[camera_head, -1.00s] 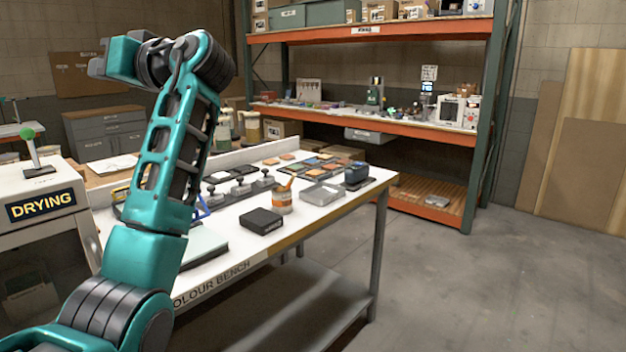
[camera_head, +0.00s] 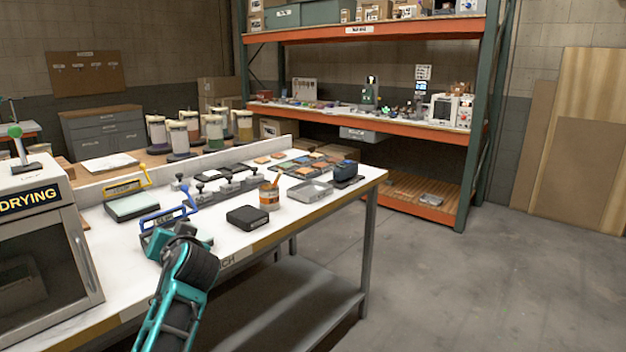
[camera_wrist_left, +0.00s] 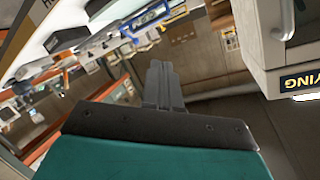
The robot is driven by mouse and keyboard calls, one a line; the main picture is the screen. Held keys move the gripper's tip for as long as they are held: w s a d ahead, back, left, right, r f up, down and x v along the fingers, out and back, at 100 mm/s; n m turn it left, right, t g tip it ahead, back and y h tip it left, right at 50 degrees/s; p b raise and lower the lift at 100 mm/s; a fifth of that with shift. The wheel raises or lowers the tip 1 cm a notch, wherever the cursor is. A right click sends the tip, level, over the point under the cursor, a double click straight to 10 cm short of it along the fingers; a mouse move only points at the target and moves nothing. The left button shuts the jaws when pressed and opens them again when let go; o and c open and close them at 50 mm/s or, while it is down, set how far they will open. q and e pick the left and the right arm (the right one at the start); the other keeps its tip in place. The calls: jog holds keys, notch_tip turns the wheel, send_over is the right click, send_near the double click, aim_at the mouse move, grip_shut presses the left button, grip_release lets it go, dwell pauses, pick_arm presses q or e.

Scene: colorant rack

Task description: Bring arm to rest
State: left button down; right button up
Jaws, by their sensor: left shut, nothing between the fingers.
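My left arm (camera_head: 180,295) is teal and black. In the head view it is low at the bottom left, in front of the bench's front edge, and its upper end overlaps the bench top. In the left wrist view my left gripper (camera_wrist_left: 163,84) has its grey fingers together, with nothing between them. Beyond them, at a tilted angle, are the bench items and the floor. The fingers cannot be made out clearly in the head view. My right arm and gripper are in neither view.
The white colour bench (camera_head: 215,219) holds a black box (camera_head: 247,217), a brush jar (camera_head: 269,197), a grey tray (camera_head: 309,191) and blue- and yellow-handled frames. A drying oven (camera_head: 40,250) stands at the left. An orange-beamed rack (camera_head: 440,140) stands behind. The floor at right is clear.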

pick_arm(q)
jog(key=s+d+f+m+h, duration=0.2)
jog(key=s+d+f+h, duration=0.2)
jog(key=s+f, duration=0.75)
jog(key=s+d+f+m+h, duration=0.1)
jog(key=s+d+f+h, duration=0.2)
jog(key=s+f+h, duration=0.75)
jog(key=s+d+f+g+y, duration=0.1)
jog(key=s+d+f+y, duration=0.2)
jog(key=s+f, duration=0.4)
jog(key=s, duration=0.3)
jog(key=shift+f, duration=0.2)
jog(key=shift+s+y, duration=0.15)
jog(key=shift+y, duration=0.1)
